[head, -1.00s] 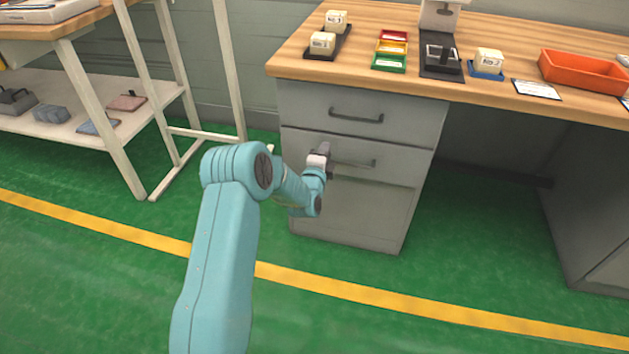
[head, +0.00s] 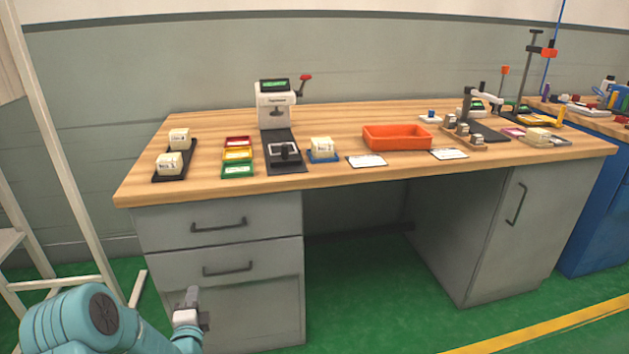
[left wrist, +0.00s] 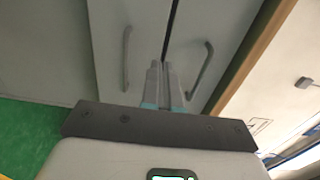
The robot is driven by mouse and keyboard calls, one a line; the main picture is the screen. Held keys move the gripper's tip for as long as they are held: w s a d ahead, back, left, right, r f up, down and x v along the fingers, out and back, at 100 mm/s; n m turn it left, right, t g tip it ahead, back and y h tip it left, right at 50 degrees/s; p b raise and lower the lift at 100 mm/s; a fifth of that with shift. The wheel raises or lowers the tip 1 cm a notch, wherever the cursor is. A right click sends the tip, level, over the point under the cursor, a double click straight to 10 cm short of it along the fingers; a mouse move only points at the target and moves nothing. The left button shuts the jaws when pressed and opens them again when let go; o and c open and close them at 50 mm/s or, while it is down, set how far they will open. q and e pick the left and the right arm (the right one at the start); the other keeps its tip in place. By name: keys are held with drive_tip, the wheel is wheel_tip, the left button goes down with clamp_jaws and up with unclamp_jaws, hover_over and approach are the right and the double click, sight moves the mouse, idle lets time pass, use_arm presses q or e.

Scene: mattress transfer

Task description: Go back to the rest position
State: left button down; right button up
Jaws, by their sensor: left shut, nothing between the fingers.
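My left gripper (head: 190,300) is at the lower left of the head view, in front of the grey drawer cabinet (head: 275,268) under the workbench. In the left wrist view its two fingers (left wrist: 162,85) are together with nothing between them. The fingers point toward the drawer fronts, where two handles show. I cannot tell the exact gap to the cabinet, but no handle is between the fingers. My right gripper is not in these views.
The wooden workbench (head: 345,112) carries an orange bin (head: 397,137), a white press (head: 277,104), coloured trays (head: 238,155) and pale blocks (head: 169,163). A white frame (head: 62,165) stands at left. Green floor (head: 375,325) is open in front.

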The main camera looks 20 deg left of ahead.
use_arm(q)
drive_tip(key=w+d+f+m+h, duration=0.1)
drive_tip(key=w+d+h, duration=0.1)
drive_tip(key=d, duration=0.4)
drive_tip(key=w+d+f+m+h, duration=0.1)
drive_tip(key=d+f+h, duration=0.1)
drive_tip(key=d, duration=0.5)
drive_tip(key=s+d+f+n+g+h, duration=0.1)
drive_tip(key=s+d+f+g+h, duration=0.15)
drive_tip(key=d+f+h, duration=0.6)
drive_tip(key=s+d+f+n+g, duration=0.4)
drive_tip(key=s+d+n+g, duration=0.25)
drive_tip(key=s, duration=0.55)
drive_tip(key=s+d+f+n+g, duration=0.4)
drive_tip(key=s+d+n+g, duration=0.3)
drive_tip(key=s, duration=0.6)
wheel_tip(320, 180, up, 27)
drive_tip(key=d+n+t+p, duration=0.1)
drive_tip(key=p, duration=2.6)
drive_tip(key=shift+w+h, duration=0.2)
drive_tip(key=shift+h, duration=0.15)
drive_tip(key=shift+d, duration=0.1)
